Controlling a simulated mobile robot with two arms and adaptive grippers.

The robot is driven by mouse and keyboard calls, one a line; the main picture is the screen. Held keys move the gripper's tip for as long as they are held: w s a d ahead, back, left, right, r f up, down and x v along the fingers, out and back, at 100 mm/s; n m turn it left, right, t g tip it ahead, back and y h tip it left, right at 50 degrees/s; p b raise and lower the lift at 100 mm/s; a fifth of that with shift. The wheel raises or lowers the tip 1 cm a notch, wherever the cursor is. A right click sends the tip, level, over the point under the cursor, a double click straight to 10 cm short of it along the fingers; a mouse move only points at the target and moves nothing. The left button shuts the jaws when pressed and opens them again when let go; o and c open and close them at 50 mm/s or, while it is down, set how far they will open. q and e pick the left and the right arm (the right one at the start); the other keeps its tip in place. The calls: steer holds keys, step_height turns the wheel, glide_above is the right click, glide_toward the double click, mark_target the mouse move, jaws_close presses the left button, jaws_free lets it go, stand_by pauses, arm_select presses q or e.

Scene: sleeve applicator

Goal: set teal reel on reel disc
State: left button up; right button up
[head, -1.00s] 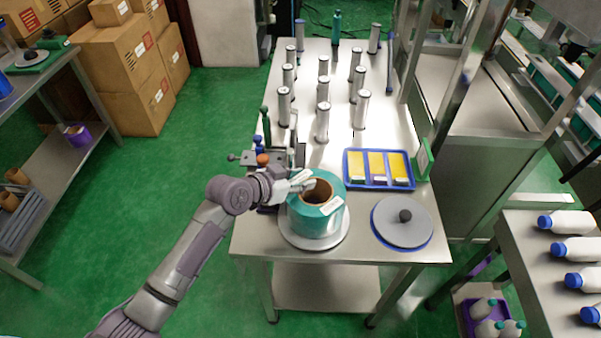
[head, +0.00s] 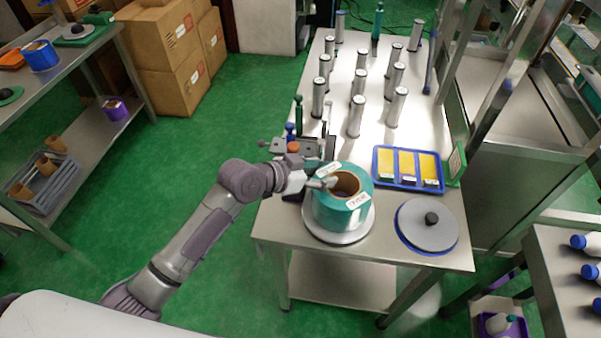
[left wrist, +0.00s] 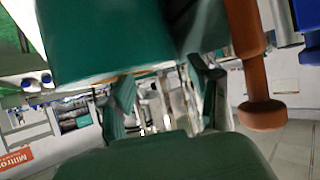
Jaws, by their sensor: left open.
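The teal reel (head: 336,214), a thick ring with a brown core and white labels, sits upright on the pale grey reel disc (head: 339,238) at the table's front left. The disc's rim shows around the reel's foot; its middle is hidden. My left gripper (head: 322,184) is open at the reel's upper left edge, with its fingertips close to the rim. Contact cannot be told. In the left wrist view a large teal surface, apparently the reel (left wrist: 100,40), fills the top beside the open fingers (left wrist: 165,95). My right gripper is not in view.
A grey disc with a black knob (head: 428,230) lies right of the reel. A blue tray with yellow compartments (head: 407,168) stands behind it. Several silver cylinders (head: 357,115) stand farther back. A metal fixture with an orange knob (head: 293,147) is close behind my gripper.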

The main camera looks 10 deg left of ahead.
arm_select(q)
steer(key=b+v, duration=0.1)
steer(key=v, duration=0.7)
steer(key=shift+s+a, duration=0.2)
